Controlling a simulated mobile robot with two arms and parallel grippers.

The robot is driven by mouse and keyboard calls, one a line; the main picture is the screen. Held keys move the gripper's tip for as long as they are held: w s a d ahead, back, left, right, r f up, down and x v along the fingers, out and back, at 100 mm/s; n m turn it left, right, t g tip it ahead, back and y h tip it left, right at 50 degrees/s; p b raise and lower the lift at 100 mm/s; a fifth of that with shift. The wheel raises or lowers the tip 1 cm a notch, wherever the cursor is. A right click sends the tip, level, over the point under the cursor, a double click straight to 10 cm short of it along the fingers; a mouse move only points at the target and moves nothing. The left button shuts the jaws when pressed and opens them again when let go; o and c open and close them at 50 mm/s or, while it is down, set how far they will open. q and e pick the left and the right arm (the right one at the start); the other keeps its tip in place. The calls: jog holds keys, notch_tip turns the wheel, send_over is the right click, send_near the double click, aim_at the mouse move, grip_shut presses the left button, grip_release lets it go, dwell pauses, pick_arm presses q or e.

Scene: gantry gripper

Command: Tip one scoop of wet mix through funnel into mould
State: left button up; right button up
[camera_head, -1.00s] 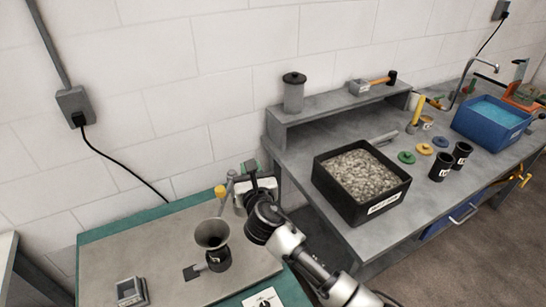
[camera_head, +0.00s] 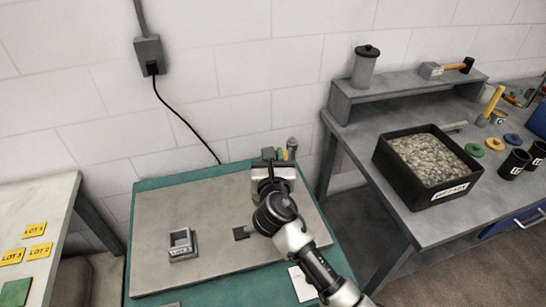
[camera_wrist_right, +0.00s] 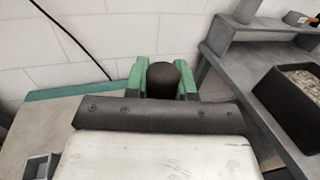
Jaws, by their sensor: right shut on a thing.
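My right gripper (camera_head: 279,158) is over the far right part of the grey board on the green bench. In the wrist view its green fingers (camera_wrist_right: 164,82) are shut on a dark, round-ended thing (camera_wrist_right: 164,76), possibly a handle; I cannot tell if it is the scoop. Beyond the hand in the head view a grey cylindrical thing (camera_head: 292,146) shows, with a bit of yellow beside it. The funnel and the mould under it are not visible now; my right arm covers part of the board. No wet mix is visible. My left gripper is out of view.
A small grey square-framed thing (camera_head: 182,242) and a black square patch (camera_head: 240,233) are on the board. A black tray of stones (camera_head: 445,193) and black cups (camera_head: 514,164) stand on the right bench. A table with yellow lot tags (camera_head: 37,228) is at left.

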jog(key=w+d+f+m+g+y+p, duration=0.1)
jog(key=w+d+f+m+g+p, duration=0.2)
jog(key=p, duration=0.7)
jog(key=shift+w+d+f+m+g+p, duration=0.25)
jog(key=shift+w+d+m+g+p, duration=0.15)
jog(key=shift+w+d+m+g, duration=0.7)
jog(key=shift+w+a+n, duration=0.1)
jog(key=shift+w+n, duration=0.05)
jog(key=shift+n, duration=0.15)
